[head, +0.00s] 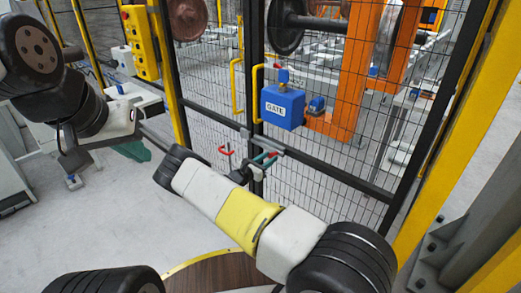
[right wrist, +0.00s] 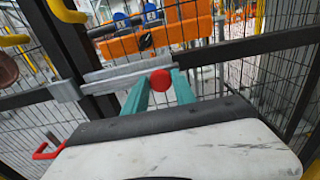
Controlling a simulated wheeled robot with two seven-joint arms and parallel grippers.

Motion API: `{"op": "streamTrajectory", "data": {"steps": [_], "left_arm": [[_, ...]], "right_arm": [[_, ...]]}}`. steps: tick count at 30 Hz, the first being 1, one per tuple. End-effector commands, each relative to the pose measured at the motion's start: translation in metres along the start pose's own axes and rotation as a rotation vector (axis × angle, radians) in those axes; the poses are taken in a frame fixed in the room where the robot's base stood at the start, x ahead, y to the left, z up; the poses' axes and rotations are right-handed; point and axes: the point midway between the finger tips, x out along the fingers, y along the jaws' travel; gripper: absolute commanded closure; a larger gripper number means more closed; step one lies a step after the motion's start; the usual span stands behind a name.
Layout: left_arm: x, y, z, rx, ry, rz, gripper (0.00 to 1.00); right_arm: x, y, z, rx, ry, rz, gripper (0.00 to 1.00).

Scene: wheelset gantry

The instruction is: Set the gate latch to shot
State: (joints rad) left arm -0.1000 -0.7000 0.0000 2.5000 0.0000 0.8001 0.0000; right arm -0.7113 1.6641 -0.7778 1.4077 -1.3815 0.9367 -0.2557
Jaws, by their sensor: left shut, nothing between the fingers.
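The gate latch is a grey metal slide bolt on the gate's frame (head: 262,143), with a red knob. In the right wrist view the bolt's bar (right wrist: 115,75) runs sideways across the gate post, and the red knob (right wrist: 160,80) is at its right part. My right gripper (head: 266,158) is at the latch; its teal fingers (right wrist: 161,84) stand on both sides of the knob, which fills the gap between the fingertips. My left gripper (head: 74,160) is far left, away from the gate, and shut; its fingers are hard to make out.
A blue box marked GATE (head: 283,107) hangs on the mesh above the latch. A red bracket (head: 225,151) sits left of it. Yellow handles (head: 257,93) and a yellow button box (head: 142,43) are nearby. Behind the mesh are orange frames and wheels.

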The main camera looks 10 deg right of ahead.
Motion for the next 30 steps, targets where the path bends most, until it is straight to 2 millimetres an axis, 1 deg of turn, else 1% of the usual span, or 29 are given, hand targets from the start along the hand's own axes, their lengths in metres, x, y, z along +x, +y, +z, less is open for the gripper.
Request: {"op": "streamTrajectory", "data": {"steps": [1, 4, 30], "left_arm": [[0.0, 0.0, 0.0, 0.0, 0.0, 0.0, 1.0], [0.0, 0.0, 0.0, 0.0, 0.0, 0.0, 1.0], [0.0, 0.0, 0.0, 0.0, 0.0, 0.0, 1.0]], "right_arm": [[-0.0001, 0.0, 0.0001, 0.0, 0.0, 0.0, 0.8], [-0.0002, 0.0, 0.0001, 0.0, 0.0, 0.0, 1.0], [-0.0005, 0.0001, 0.0, 0.001, 0.0, 0.0, 1.0]]}}
